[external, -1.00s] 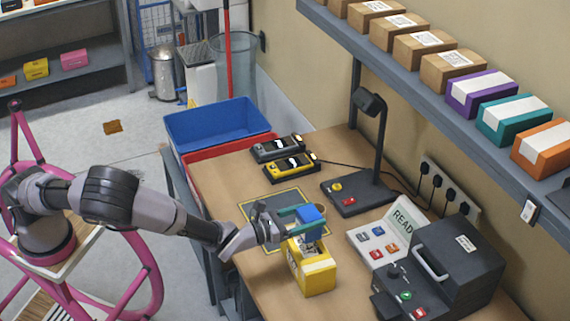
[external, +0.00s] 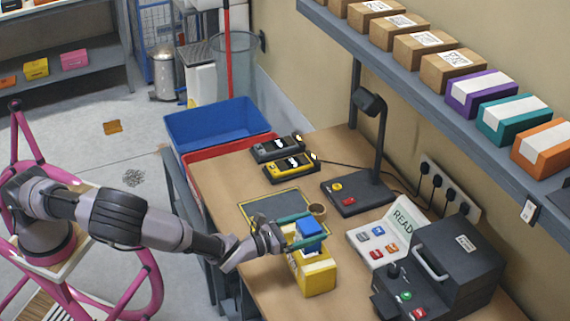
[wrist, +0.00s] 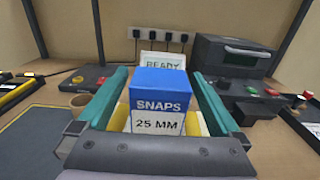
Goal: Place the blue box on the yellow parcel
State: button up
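The blue box (wrist: 164,79) has a blue upper part and a white lower band, with the words SNAPS and 25 MM on its front. It stands upright on the yellow parcel (external: 317,277) in the external view. Yellow parcel surface shows on both sides of it in the wrist view. My gripper (wrist: 163,72) has its two teal fingers around the box, one on each side, with narrow gaps visible beside the box. The far side of the box and the fingertip contact are partly hidden.
A tan roll or cup (external: 318,210) stands just behind the parcel. A black machine (external: 460,262) and the READY panel (external: 372,240) are to the right. A dark mat (external: 270,208) lies at left. A lamp stand (external: 378,150) rises behind.

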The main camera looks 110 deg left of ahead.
jog(key=shift+r, duration=0.15)
jog(key=shift+s+d, duration=0.25)
jog(key=shift+d, duration=0.05)
jog(key=v, duration=1.1)
jog(key=s+a+r+n+g, duration=0.2)
jog(key=s+r+n+g, duration=0.9)
jog(key=s+r+n, duration=0.65)
jog(key=s+d+r+n+t+h, duration=0.2)
jog(key=s+d+r+h, duration=0.3)
jog(key=s+d, duration=0.3)
jog(key=s+d+r+n+t+h, duration=0.3)
jog(key=s+d+r+h, duration=0.2)
jog(key=s+d, duration=0.4)
jog(key=d, duration=0.3)
jog(key=shift+s+d+h, duration=0.15)
jog(key=shift+s+h, duration=0.1)
jog(key=shift+h, duration=0.15)
